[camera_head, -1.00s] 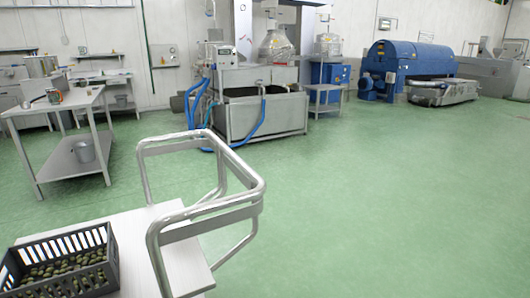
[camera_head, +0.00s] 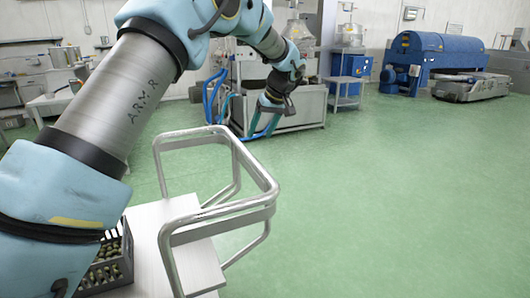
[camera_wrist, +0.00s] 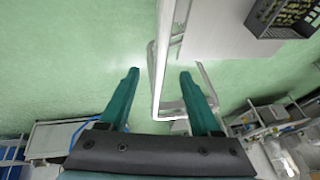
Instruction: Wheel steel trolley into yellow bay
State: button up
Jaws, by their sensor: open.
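The steel trolley has a pale flat deck (camera_head: 150,235) at the lower left of the head view and a bent tubular handle frame (camera_head: 272,180) at its end. In the wrist view the deck (camera_wrist: 215,30) is at the top and the handle (camera_wrist: 155,90) runs down the middle. My gripper (camera_head: 262,125) is above and beyond the handle in the head view. In the wrist view its two teal fingers (camera_wrist: 159,72) are spread with the handle tube seen between them; contact cannot be told. The yellow bay does not show in any frame.
A dark crate of olives (camera_head: 122,250) rides on the deck, partly behind my arm. A steel basin (camera_head: 300,110) with blue hoses stands behind my gripper. A blue machine (camera_head: 430,58) and a low steel vat (camera_head: 470,88) are at the back right. Green floor (camera_head: 400,190) is clear to the right.

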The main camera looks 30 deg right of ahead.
aim_at(251, 154)
jog(key=p+x, duration=0.2)
jog(key=x, duration=0.8)
jog(key=shift+f+p, duration=0.1)
jog(key=shift+p, duration=0.3)
jog(key=shift+a, duration=0.1)
grip_shut()
dwell(0.8)
